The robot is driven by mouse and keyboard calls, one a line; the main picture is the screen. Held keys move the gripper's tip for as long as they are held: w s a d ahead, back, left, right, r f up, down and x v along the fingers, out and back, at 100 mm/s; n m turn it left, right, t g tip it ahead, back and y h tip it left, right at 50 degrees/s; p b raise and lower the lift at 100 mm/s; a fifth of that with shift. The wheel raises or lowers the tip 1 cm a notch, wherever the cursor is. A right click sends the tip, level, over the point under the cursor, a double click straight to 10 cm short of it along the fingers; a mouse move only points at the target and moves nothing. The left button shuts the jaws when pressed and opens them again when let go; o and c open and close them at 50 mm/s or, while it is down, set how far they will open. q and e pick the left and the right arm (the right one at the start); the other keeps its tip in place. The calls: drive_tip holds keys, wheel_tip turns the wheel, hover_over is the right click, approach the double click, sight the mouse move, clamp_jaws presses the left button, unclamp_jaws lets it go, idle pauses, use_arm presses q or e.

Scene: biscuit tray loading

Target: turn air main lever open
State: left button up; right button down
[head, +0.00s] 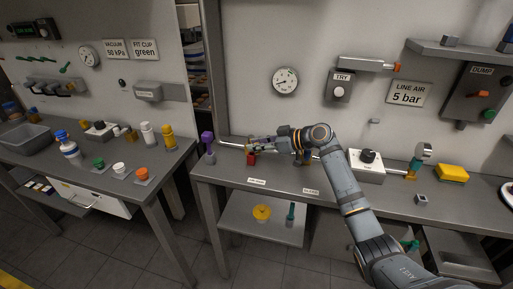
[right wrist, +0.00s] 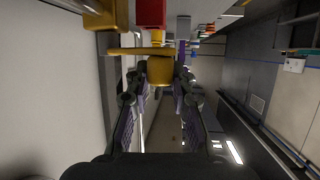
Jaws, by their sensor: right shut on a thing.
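My right gripper (head: 258,144) reaches left over the middle bench at the pipe by the wall. In the right wrist view its fingers (right wrist: 160,88) are closed around a yellow-orange piece (right wrist: 160,70), which I take to be the air main lever. A flat yellow bar (right wrist: 125,51) extends left from beside it. A red block (right wrist: 151,12) lies just past the fingertips; a red part (head: 250,159) also shows under the gripper in the head view. The gripper hides most of the lever, so its exact angle cannot be told. My left gripper is not in view.
A purple-topped post (head: 208,142) stands left of the gripper. The bench front (head: 285,182) is clear except for labels.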

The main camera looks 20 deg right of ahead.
drive_tip(key=c, duration=1.1)
unclamp_jaws()
drive_tip(key=shift+v, duration=6)
drive_tip(key=shift+r, duration=0.1)
